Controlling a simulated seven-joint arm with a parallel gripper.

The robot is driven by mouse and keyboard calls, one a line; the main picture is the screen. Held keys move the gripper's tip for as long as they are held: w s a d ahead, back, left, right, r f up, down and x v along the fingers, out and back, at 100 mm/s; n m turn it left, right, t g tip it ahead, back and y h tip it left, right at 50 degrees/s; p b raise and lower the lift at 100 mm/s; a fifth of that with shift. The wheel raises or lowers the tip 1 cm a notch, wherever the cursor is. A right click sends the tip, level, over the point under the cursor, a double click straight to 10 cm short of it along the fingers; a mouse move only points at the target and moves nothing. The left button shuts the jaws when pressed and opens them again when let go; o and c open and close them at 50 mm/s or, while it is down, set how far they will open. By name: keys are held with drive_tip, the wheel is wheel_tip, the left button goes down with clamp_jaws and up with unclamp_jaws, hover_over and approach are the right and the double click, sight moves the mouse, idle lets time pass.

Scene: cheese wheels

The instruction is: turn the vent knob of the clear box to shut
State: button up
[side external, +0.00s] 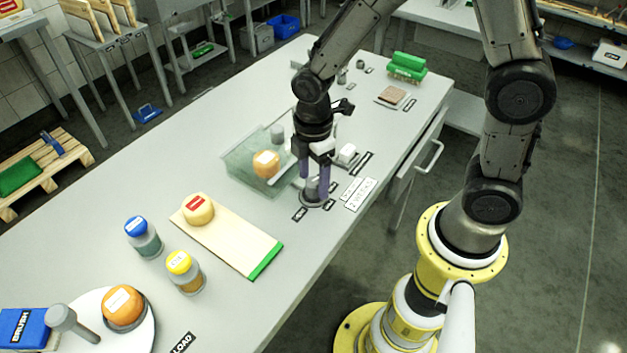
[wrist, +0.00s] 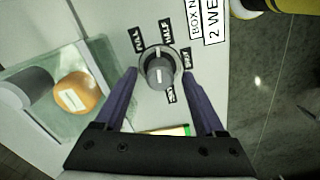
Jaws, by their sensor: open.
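The dark grey vent knob (wrist: 160,73) sits on a round base on the table, beside the clear box (wrist: 108,70). Small labels ring it; FULL (wrist: 137,40), HALF (wrist: 166,32) and one that seems to read SHUT (wrist: 186,58) show, plus a partly hidden one below. A pale mark at the knob's top edge seems to face between FULL and HALF; I cannot tell its setting surely. My gripper (wrist: 159,76) points down, open, with one purple finger on each side of the knob. Whether the fingers touch it is unclear. In the side view my gripper (side external: 316,193) stands at the knob.
An orange cheese wheel (side external: 266,164) is in the clear box. A board (side external: 235,240) with a pale cheese (side external: 198,209), a blue-lidded jar (side external: 143,236) and a yellow-lidded jar (side external: 185,271) stand left of it. A "2 WEEKS" card (side external: 360,194) lies right of the knob.

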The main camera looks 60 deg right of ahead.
drive_tip(key=shift+f, duration=0.75)
clamp_jaws()
